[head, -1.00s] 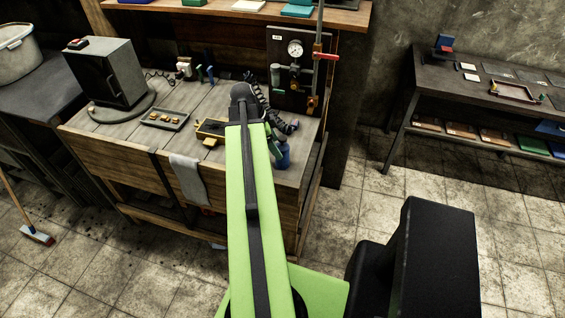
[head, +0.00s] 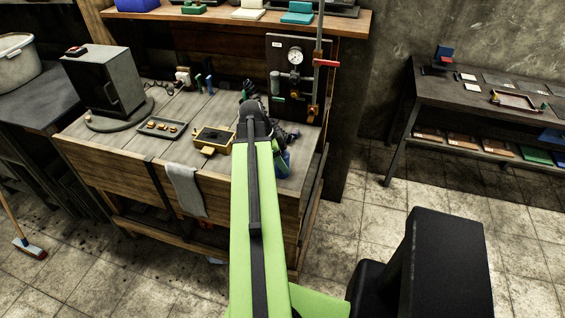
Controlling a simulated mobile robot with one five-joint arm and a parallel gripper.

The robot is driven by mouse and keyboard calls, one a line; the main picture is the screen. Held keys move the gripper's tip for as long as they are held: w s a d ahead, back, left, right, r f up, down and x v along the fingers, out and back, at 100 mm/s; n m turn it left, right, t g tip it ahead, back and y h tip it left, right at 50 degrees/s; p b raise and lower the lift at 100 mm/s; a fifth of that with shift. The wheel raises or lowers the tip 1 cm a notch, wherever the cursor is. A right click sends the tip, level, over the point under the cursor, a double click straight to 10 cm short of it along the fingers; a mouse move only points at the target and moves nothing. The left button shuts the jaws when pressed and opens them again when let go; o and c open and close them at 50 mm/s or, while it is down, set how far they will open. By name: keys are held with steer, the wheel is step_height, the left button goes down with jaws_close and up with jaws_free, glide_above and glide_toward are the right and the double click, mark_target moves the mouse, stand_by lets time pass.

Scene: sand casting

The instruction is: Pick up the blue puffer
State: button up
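The blue puffer (head: 285,163) appears as a small blue shape near the right front part of the wooden workbench (head: 120,160). It shows just right of my green arm, which covers part of it. A bit of green, which looks like part of my arm, shows beside the blue shape. The end of my arm is behind its raised elbow. My gripper's fingers cannot be made out, so I cannot tell whether they touch the puffer.
On the bench are a grey oven-like box (head: 103,80), a small tray with brass-coloured pieces (head: 162,128) and a yellow-framed box (head: 213,137). A panel with a gauge (head: 296,82) stands at the back right. A grey cloth (head: 186,190) hangs over the front edge.

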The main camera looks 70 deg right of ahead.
mark_target(285, 145)
jaws_close()
step_height(285, 145, up, 10)
steer(key=p, duration=1)
steer(key=shift+r, duration=0.1)
